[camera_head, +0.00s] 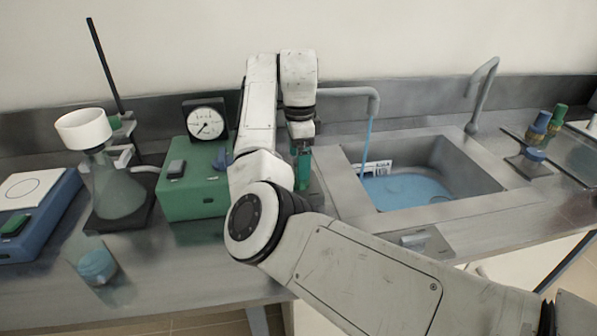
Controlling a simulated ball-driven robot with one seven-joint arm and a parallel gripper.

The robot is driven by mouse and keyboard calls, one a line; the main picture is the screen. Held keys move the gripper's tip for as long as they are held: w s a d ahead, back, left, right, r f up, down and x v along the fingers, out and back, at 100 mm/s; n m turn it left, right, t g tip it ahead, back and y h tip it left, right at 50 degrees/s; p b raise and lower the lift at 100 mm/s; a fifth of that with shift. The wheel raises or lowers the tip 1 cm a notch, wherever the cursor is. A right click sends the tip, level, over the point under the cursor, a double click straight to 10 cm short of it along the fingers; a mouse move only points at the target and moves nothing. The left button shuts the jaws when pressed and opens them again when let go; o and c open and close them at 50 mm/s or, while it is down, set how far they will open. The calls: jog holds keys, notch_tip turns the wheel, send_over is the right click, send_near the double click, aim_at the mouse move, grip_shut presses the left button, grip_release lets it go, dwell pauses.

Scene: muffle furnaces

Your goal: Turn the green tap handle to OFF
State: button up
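The green tap handle (303,170) stands upright to the left of the sink, partly hidden by my arm. My gripper (302,140) points down right above it, at or very near its top. The fingers are small and dark here, so I cannot tell whether they are open, shut or touching the handle. The grey spout (350,92) reaches right from behind my arm. A blue stream of water (367,140) falls from it into the sink (482,182), where blue water (408,192) lies in the basin.
A green box (190,197) with a dial gauge (206,121) stands close left of my arm. Further left are a flask (118,190) on a stand, a blue device (50,225) and a small blue knob (97,266).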

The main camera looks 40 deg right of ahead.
jog(key=shift+f, duration=2.15)
jog(key=c, duration=1.1)
